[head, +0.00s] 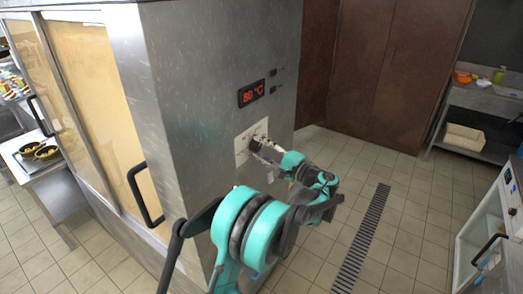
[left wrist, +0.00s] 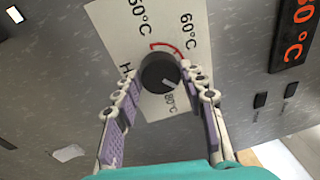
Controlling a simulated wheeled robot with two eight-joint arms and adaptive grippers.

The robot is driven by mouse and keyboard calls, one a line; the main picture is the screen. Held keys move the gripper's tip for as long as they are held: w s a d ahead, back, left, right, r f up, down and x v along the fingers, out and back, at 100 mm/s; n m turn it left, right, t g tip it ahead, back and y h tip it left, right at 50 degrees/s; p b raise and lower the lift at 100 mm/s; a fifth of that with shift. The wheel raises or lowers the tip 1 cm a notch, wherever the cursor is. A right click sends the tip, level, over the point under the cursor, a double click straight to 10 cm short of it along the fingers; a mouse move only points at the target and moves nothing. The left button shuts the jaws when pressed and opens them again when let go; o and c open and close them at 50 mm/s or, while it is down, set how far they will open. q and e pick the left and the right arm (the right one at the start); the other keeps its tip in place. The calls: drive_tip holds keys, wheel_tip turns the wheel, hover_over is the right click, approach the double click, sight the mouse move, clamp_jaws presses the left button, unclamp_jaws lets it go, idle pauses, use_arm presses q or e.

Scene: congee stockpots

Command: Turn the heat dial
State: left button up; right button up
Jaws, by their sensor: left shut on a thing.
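The heat dial (left wrist: 159,72) is a round dark knob on a pale plate marked 50°C, 60°C and 80°C, with a red arc beside it. Its white mark points toward the 80°C label. The plate (head: 241,153) is on the side of a steel cabinet in the head view. My left gripper (head: 262,150) reaches the plate and hides the dial there. In the left wrist view, the left gripper (left wrist: 163,80) has its fingers on both sides of the dial, shut on it. My right gripper is not in view.
A red display (head: 251,93) reading 80 °C is above the plate, with small dark switches beside it. The cabinet (head: 200,110) has glass doors with black handles at left. Open tiled floor and a drain grate (head: 362,238) lie at right.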

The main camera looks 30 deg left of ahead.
use_arm(q)
drive_tip(key=shift+n+g, duration=0.3)
drive_tip(key=shift+n, duration=1.9)
drive_tip(key=shift+f, duration=0.1)
drive_tip(key=o, duration=1.2)
drive_tip(key=shift+c, duration=0.2)
drive_tip(key=s+d+f, duration=0.1)
drive_tip(key=d, duration=1)
drive_tip(key=shift+s+d+f, duration=0.15)
drive_tip(key=shift+s+d, duration=0.2)
